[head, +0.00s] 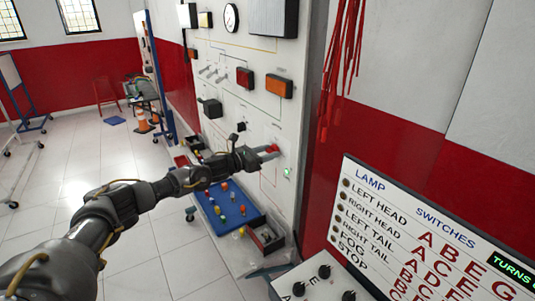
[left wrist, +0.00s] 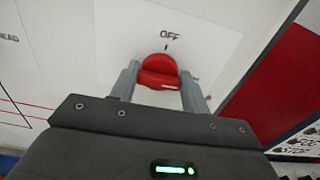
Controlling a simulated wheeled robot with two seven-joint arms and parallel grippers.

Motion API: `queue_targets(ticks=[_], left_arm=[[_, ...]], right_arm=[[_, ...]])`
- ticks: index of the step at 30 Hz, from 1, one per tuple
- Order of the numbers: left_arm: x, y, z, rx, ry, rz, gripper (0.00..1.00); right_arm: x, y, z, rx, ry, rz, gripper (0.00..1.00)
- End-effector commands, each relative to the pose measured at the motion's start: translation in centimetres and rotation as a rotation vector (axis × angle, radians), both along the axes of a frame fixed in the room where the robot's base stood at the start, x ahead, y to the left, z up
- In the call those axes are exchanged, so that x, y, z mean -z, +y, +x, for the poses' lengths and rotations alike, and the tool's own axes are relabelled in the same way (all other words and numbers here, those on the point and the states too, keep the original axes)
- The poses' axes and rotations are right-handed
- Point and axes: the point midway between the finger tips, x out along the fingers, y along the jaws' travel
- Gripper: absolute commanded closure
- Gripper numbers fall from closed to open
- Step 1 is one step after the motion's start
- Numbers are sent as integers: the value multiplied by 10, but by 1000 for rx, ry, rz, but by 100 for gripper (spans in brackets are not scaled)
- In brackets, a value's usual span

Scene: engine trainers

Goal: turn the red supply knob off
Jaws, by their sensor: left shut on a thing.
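The red supply knob (left wrist: 160,72) sits on the white panel (left wrist: 225,40), just below the printed word OFF and a small mark, in the left wrist view. In the head view the knob (head: 272,149) is a small red spot on the panel's lower right. My left gripper (left wrist: 161,88) is shut on the knob, with one grey finger on each side of it. In the head view my left gripper (head: 265,153) reaches the panel from the left. The fingers hide parts of the knob's sides. My right gripper is not seen.
The panel carries lamps, a gauge (head: 231,17) and switches. Below it is a blue tray (head: 235,208) with small coloured parts. A lamp-switch sign (head: 430,235) and a box with black knobs (head: 318,283) stand at right. Red cords (head: 343,60) hang nearby. Open floor lies left.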

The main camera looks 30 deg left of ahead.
Motion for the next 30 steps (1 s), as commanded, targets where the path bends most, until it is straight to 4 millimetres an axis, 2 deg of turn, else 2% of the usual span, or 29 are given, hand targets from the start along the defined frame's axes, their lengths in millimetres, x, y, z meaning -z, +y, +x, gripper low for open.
queue_targets(ticks=[8,18,30], left_arm=[[3,1,1,-1,78,-135,76],[3,2,1,0,238,-409,76],[3,3,2,0,431,-737,76]], right_arm=[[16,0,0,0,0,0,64],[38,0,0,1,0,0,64],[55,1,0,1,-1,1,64]])
